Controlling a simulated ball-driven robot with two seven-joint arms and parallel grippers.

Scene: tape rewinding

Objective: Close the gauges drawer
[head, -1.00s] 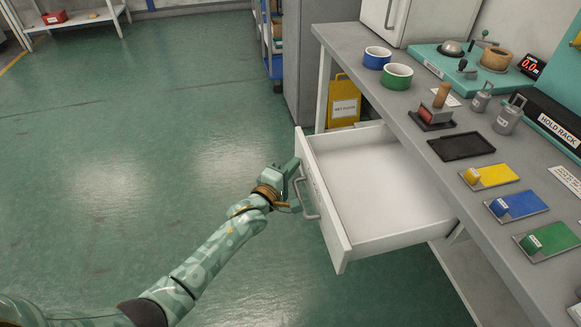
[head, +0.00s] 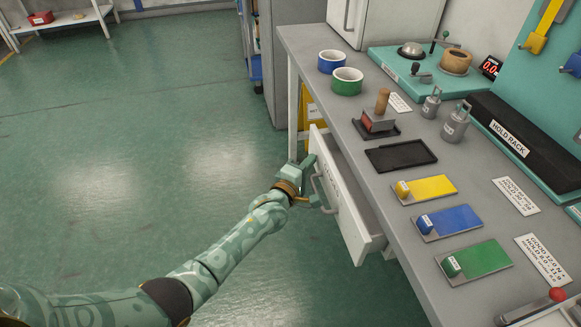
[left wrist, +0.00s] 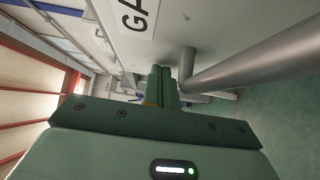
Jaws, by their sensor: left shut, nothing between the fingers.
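The white gauges drawer (head: 348,198) is partly open under the grey bench, with a narrow strip of its inside showing. Its grey bar handle (head: 322,194) is on the front face. My left gripper (head: 312,180) is shut and empty at the drawer front, beside the handle; I cannot tell whether it touches the front. In the left wrist view the shut fingers (left wrist: 162,85) are close to the drawer front, with the handle (left wrist: 245,62) to their right and part of a label (left wrist: 135,14) above. My right gripper is not in view.
The grey bench (head: 345,108) holds a blue roll (head: 331,62), a green roll (head: 347,82), a stamp (head: 378,122), a black tray (head: 401,155) and yellow, blue and green plates. A yellow sign stands under the bench. The floor to the left is clear.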

